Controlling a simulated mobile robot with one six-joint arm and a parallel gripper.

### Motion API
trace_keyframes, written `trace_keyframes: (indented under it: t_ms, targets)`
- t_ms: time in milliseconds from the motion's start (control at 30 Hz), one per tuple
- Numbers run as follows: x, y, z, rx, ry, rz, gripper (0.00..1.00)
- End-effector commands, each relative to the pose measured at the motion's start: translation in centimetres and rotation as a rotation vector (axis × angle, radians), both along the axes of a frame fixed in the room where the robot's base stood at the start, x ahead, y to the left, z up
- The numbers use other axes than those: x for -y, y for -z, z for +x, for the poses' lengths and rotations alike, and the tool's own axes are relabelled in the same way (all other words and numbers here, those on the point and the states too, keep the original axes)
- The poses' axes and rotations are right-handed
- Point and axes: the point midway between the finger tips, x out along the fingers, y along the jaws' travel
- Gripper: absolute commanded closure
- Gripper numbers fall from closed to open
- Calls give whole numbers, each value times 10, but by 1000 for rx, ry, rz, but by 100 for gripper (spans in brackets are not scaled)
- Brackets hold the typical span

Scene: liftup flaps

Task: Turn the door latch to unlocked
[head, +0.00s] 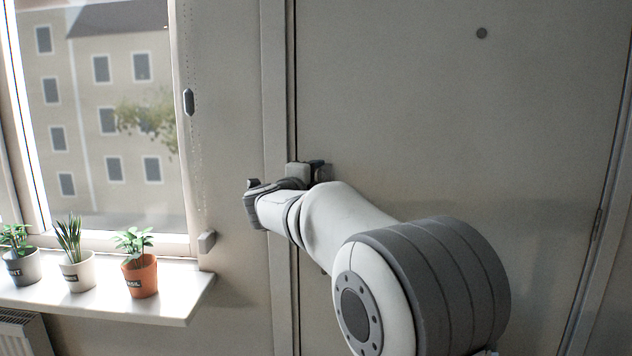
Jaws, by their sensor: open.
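The door (440,110) is a large pale grey panel, and it looks closed against its frame. A small light grey box at the door's left edge looks like the latch housing (297,171). My arm reaches in from the lower right, and its wrist covers the area just below the housing. My gripper (318,168) is mostly hidden behind the wrist; a small dark part by the housing seems to belong to it. It is open and close to the latch. I cannot tell whether it touches the latch. The latch's turning part and its position are hidden.
A window (110,120) is on the left. Its white sill (100,303) holds several potted plants, including one in an orange pot (140,277). A radiator (20,333) is below. The door surface right of my arm is clear.

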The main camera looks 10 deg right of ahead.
Motion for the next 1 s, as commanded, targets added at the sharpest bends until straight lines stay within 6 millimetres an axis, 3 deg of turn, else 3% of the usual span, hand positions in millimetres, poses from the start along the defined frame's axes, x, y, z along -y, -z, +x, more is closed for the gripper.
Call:
trace_keyframes:
  t_ms: [267,700,1000]
  targets:
    - [-4,-1,-4,1,-2,-1,40]
    - [-43,0,-57,0,-2,0,40]
    - [-46,0,-63,0,0,0,40]
